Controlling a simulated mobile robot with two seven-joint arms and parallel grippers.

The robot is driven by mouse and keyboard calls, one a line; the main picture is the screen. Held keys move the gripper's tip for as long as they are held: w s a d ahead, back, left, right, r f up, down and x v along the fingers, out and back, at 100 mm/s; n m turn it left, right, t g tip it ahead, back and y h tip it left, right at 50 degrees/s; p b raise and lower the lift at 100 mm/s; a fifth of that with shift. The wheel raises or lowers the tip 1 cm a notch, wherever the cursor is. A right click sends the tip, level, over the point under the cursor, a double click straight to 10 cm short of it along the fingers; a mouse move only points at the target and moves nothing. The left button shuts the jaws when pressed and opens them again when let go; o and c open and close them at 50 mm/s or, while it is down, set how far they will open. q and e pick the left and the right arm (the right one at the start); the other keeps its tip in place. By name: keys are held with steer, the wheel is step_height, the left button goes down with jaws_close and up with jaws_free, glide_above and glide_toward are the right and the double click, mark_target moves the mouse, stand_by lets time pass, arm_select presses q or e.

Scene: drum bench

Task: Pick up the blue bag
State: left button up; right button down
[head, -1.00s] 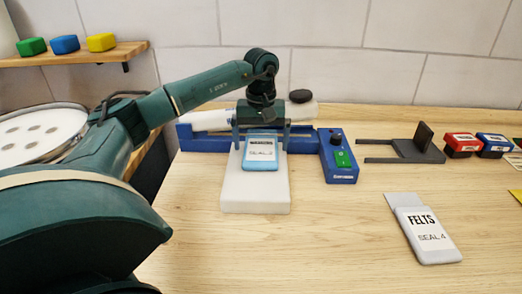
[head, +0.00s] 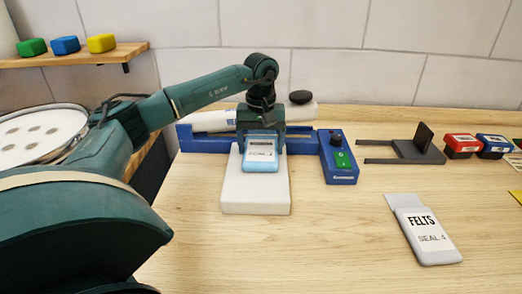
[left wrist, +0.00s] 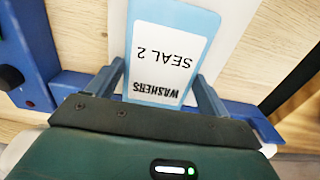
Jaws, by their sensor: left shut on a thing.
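The blue bag (head: 262,154) bears a white label, and the left wrist view shows it reading "WASHERS SEAL 2" upside down on the bag (left wrist: 168,52). It is over the white block (head: 255,202) in front of the blue sealing machine (head: 205,139). My left gripper (head: 262,148) comes from behind and is shut on the bag, one finger at each side. In the left wrist view my left gripper (left wrist: 157,90) holds the bag's labelled end. Whether the bag still touches the block is hard to tell. My right gripper is not in view.
A pale "FELTS SEAL 4" bag (head: 425,232) lies at the right. A dark forked stand (head: 410,151) and red (head: 461,146) and blue (head: 494,146) blocks are behind it. A blue control box (head: 339,170) stands close right of the white block. The front middle of the bench is clear.

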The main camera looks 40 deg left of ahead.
mark_target(260, 158)
arm_select(q)
steer(key=shift+r, duration=0.1)
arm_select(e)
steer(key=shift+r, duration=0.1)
